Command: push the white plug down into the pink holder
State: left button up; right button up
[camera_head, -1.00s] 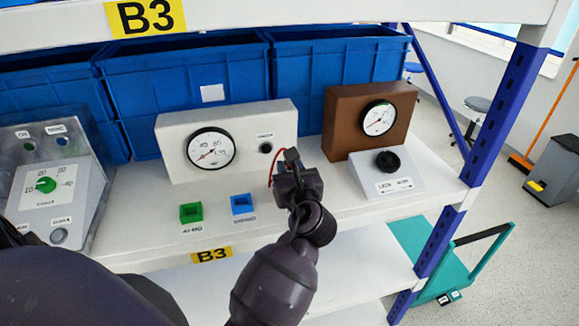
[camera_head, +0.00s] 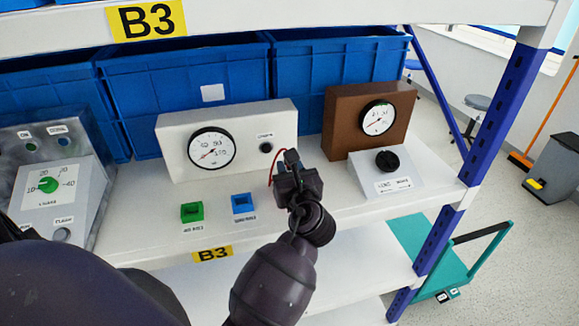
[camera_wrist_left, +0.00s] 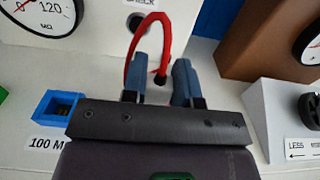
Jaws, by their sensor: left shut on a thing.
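I see no white plug and no pink holder in either view. A green holder (camera_head: 191,212) and a blue holder (camera_head: 243,204) sit on the shelf; the blue one also shows at the left of the wrist view (camera_wrist_left: 59,106). My left gripper (camera_head: 291,160) is right of the blue holder, in front of the white meter box. In the wrist view its fingers (camera_wrist_left: 161,80) are shut on the dark end of a red cable (camera_wrist_left: 151,17), which arches up behind them. The grip itself is partly hidden. My right gripper is not in view.
Behind stand a white meter box (camera_head: 240,120) with a dial and a dark socket (camera_head: 266,147), and a brown dial box (camera_head: 345,108). A black knob (camera_head: 387,161) on a white sloped box is to the right.

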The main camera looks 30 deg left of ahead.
pick_arm(q)
jog(key=shift+p, duration=0.5)
dwell(0.6)
jog(key=shift+f+b, duration=0.55)
jog(key=shift+f, duration=1.15)
jog(key=o, duration=1)
